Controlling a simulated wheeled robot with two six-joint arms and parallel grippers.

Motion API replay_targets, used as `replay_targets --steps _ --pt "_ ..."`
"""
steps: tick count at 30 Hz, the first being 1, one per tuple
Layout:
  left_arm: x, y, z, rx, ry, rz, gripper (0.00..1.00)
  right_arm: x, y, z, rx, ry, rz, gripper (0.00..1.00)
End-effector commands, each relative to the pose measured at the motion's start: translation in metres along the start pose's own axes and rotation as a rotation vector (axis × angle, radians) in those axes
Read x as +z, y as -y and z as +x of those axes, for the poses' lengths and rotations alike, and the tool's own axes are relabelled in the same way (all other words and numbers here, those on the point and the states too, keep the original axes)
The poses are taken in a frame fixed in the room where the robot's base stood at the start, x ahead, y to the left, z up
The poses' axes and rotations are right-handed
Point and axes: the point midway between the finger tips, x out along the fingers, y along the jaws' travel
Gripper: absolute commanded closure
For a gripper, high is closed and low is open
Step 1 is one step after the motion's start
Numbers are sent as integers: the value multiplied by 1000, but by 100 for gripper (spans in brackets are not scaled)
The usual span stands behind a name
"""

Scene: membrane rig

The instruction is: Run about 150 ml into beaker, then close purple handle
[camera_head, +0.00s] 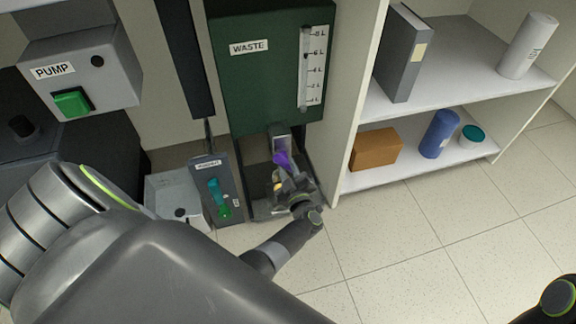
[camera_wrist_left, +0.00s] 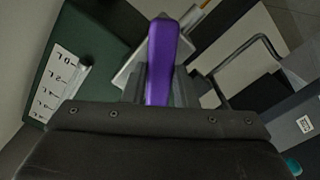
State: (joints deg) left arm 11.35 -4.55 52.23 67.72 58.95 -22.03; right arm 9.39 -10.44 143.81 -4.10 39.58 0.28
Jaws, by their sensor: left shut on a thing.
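The purple handle (camera_head: 281,159) is on the valve below the dark green WASTE tank (camera_head: 265,90). My left gripper (camera_head: 285,178) is at the handle, and in the left wrist view the handle (camera_wrist_left: 162,55) stands between the fingers (camera_wrist_left: 160,85), which are shut on it. The tank's white level gauge (camera_head: 305,70) has a dark mark near the 6 L line. I cannot make out the beaker; my gripper and wrist cover much of the space under the valve. I cannot tell whether liquid is running.
The PUMP box (camera_head: 80,65) has a green switch. At right, a white shelf (camera_head: 455,75) holds a binder, brown box and blue bottle. The floor in front is clear.

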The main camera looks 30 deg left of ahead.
Motion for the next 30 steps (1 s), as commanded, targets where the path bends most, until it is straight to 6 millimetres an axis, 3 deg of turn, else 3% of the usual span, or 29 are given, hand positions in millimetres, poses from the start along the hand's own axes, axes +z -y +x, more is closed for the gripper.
replay_targets --steps 17,30 --pt "0 0 0 0 2 60 95 1 1 5 0 0 0 64" --pt "0 0 0 0 2 289 95 4 3 18 0 0 0 64"
